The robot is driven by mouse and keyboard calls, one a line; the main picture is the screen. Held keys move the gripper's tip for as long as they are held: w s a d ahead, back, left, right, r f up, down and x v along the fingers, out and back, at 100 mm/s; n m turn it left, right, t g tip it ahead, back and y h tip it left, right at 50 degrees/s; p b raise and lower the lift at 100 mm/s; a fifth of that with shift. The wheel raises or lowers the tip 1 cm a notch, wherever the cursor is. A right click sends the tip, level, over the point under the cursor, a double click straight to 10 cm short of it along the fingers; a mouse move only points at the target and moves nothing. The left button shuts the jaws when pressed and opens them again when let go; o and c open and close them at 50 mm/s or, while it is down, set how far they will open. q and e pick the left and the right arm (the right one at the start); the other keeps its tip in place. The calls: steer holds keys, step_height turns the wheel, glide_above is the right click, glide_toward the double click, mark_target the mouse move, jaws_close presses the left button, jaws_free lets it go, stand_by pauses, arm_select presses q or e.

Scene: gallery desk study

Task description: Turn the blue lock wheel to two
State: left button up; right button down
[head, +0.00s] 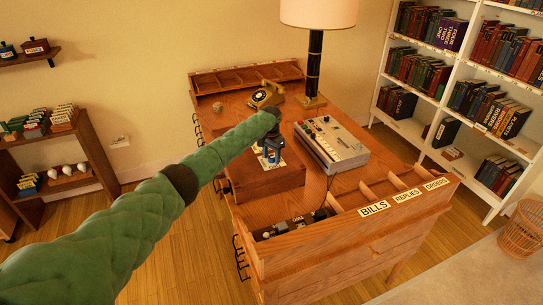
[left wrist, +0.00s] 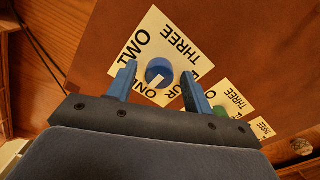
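The blue lock wheel (left wrist: 158,70) sits on a white card (left wrist: 143,40) marked with the words ONE, TWO, THREE and one partly hidden word. A pale mark on the wheel is on its side toward ONE. My left gripper (left wrist: 158,86) is open, with one blue finger on each side of the wheel; I cannot tell whether they touch it. In the head view my left gripper (head: 271,153) points down over the brown box (head: 262,182) on the desk and hides most of the wheel area. My right gripper is not in view.
A green wheel (left wrist: 220,112) on a similar card is close to the right finger, with another card (left wrist: 262,128) beyond it. On the desk (head: 232,112), a grey machine (head: 332,143) stands right of the box, a telephone (head: 266,95) and lamp (head: 314,65) behind.

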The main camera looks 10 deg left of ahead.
arm_select(q)
steer(key=shift+r, duration=0.1)
steer(key=c, duration=0.8)
steer(key=shift+c, duration=0.2)
arm_select(e)
steer(key=shift+f, duration=0.1)
